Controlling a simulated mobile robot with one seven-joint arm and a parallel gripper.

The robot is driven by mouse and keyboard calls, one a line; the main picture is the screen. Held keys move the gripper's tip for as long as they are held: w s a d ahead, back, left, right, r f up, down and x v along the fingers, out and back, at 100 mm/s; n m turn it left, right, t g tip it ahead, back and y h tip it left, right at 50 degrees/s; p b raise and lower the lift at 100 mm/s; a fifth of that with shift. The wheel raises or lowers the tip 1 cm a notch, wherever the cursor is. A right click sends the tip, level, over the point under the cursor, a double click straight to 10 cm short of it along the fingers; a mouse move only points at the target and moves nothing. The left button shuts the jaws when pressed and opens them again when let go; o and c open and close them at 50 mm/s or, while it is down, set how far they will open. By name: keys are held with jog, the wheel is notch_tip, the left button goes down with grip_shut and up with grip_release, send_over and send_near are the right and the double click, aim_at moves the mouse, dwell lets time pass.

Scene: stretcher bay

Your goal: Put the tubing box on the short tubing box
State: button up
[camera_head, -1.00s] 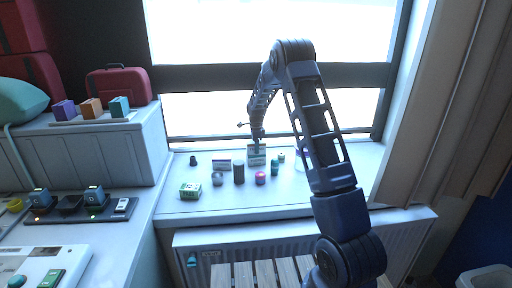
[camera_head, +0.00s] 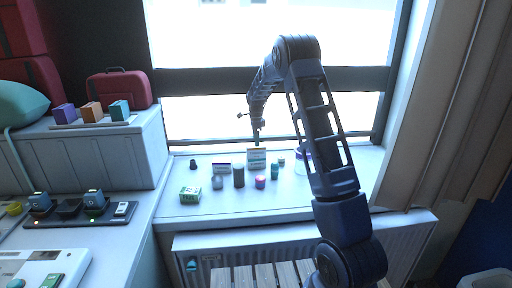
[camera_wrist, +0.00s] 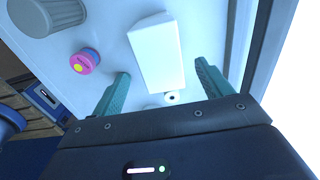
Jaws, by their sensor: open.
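A pale box (camera_head: 257,158) with dark print and teal bands stands upright on the white windowsill; its front shows an upper and a lower part. I cannot tell surely whether this is one box or the tubing box resting on the short tubing box. In the wrist view the white box (camera_wrist: 157,55) lies beyond and between my teal fingertips, clear of both. My gripper (camera_head: 257,139) is open and empty, just above the box. A small white box with a purple label (camera_head: 222,168) lies left of it; its name is unclear.
A dark grey cylinder (camera_head: 239,174), a pink-and-blue jar (camera_head: 260,182), a teal bottle (camera_head: 275,171) and a white tub (camera_head: 301,162) stand near the box. A green box (camera_head: 190,195) lies at the front left. The window is close behind; the sill's front right is clear.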

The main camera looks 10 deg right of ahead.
notch_tip(320, 180, up, 5)
jog(key=s+d+r+n+t, duration=0.1)
jog(key=s+d+r+n, duration=0.35)
jog(key=s+r, duration=0.65)
jog(key=s+d+r+n+t, duration=0.1)
jog(key=s+d+r+n, duration=0.4)
jog(key=s, duration=0.9)
jog(key=s+d+n+t, duration=0.1)
jog(key=s+n, duration=0.1)
jog(key=s, duration=0.7)
jog(key=s+d+f+n, duration=0.1)
jog(key=s+d+n, duration=0.1)
jog(key=s, duration=0.7)
jog(key=s+d+f+n+t, duration=0.1)
jog(key=s+n, duration=0.3)
jog(key=s, duration=0.5)
jog(key=shift+d+f+t, duration=0.2)
jog(key=shift+d+t, duration=0.05)
jog(key=shift+t, duration=0.05)
